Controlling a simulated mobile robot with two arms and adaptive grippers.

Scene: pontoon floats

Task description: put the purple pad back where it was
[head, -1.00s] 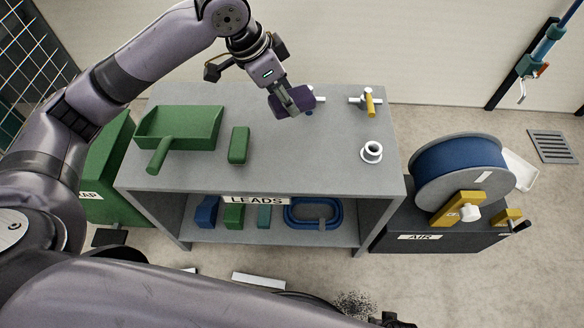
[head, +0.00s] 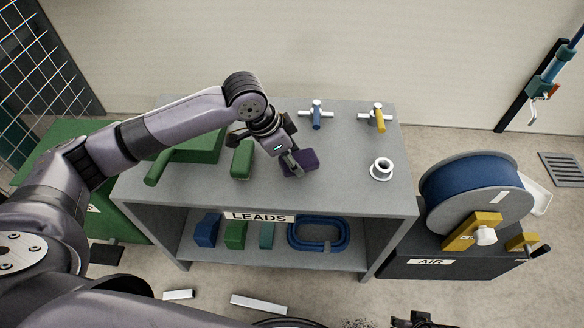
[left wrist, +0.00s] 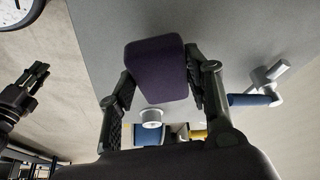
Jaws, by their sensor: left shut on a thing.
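The purple pad (head: 301,162) is a small dark purple block over the middle of the grey bench top (head: 340,190). My left gripper (head: 291,160) is shut on it. In the left wrist view the pad (left wrist: 157,68) sits between the two fingers, one on each side. I cannot tell whether the pad touches the bench top. A green block (head: 242,160) lies on the bench to the left of the pad. My right gripper (head: 415,321) shows only as a dark piece at the bottom edge of the head view.
A green scoop-like tray (head: 190,150) is at the left of the bench. Blue (head: 316,115) and yellow (head: 379,120) valve handles stand at the back, a white flanged ring (head: 382,169) at the right. The LEADS shelf below holds a blue block (head: 207,231) and others. Bench front-centre is clear.

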